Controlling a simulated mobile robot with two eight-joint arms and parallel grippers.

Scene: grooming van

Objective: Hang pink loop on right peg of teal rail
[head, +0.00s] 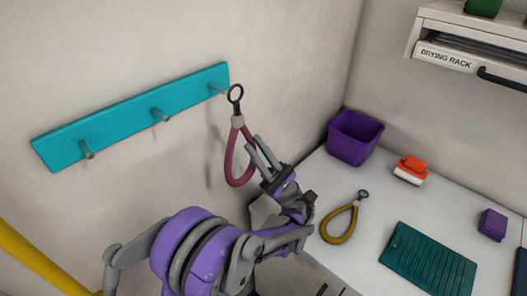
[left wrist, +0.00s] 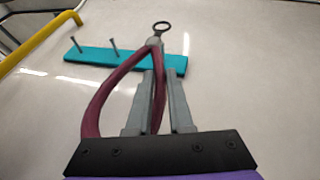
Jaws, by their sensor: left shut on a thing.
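The teal rail (head: 130,112) is on the wall and has three grey pegs. Its right peg (head: 216,89) sticks out bare near the rail's right end. The pink loop (head: 231,165) is a dark pink band with a grey collar and a dark metal ring (head: 235,94) on top. My left gripper (head: 254,147) is shut on one side of the band, and the loop stands ring up. In the head view the ring appears just right of the right peg's tip. In the left wrist view the ring (left wrist: 162,27) shows above the rail (left wrist: 80,56); the right peg is not visible there.
A white counter (head: 330,180) at the right holds a purple bin (head: 355,138), an orange-and-white brush (head: 411,170), a yellow loop (head: 341,224), a green mat (head: 430,262) and a purple block (head: 492,225). A yellow rail (head: 35,260) is at lower left. A drying rack (head: 470,55) is at upper right.

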